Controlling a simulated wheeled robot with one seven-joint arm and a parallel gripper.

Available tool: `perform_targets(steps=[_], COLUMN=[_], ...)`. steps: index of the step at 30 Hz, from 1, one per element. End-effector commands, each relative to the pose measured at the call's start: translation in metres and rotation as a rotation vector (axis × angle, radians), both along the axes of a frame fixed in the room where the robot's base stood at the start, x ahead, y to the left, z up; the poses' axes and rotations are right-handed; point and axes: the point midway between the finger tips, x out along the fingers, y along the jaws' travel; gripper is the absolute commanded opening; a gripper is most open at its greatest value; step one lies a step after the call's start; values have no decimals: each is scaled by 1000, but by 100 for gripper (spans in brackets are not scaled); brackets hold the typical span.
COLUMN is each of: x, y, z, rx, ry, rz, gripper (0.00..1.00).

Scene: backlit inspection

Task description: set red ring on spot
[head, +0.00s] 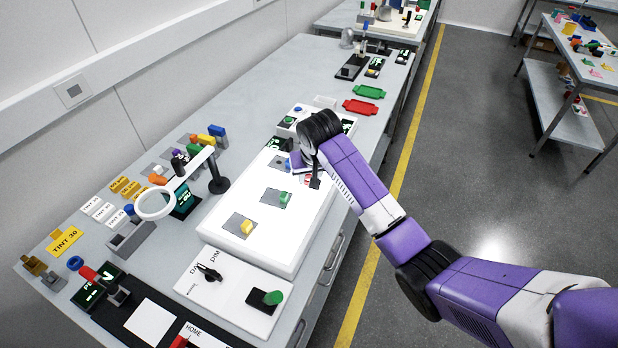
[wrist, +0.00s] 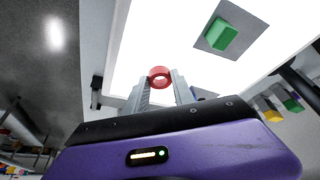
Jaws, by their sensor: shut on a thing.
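The red ring (wrist: 158,70) is held between the two fingertips of my gripper (wrist: 159,82) in the wrist view, with the bright white light panel behind it. In the head view my gripper (head: 312,180) is over the right part of the light panel (head: 255,258). A bit of red shows there by the fingers, mostly hidden by the arm. Grey square pads lie on the panel. One bears a yellow block (head: 246,227) and one a green block (head: 284,197), which also shows in the wrist view (wrist: 222,36). I cannot tell which place is the spot.
A ring-shaped magnifier (head: 156,191) on a stand is left of the panel. Red (head: 360,107) and green (head: 369,92) trays are farther back. Bare panel surface lies around the pads.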

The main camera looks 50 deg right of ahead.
Motion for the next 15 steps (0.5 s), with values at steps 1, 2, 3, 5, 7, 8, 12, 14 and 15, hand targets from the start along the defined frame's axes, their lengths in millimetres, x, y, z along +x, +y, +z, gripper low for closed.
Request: perform_targets(steps=[1, 2, 3, 5, 7, 8, 12, 14, 15], x=[0, 0, 1, 1, 1, 2, 2, 2, 3], y=[0, 0, 0, 0, 0, 0, 0, 0, 0], z=[1, 2, 4, 9, 16, 20, 46, 62, 74], rx=[-1, -1, -1, -1, -1, -2, -3, -3, -5], ry=[-1, -1, -2, -3, -4, -4, -6, -8, -8], rz=[0, 0, 0, 0, 0, 1, 1, 2, 2], gripper=[0, 0, 0, 0, 0, 0, 0, 0, 0])
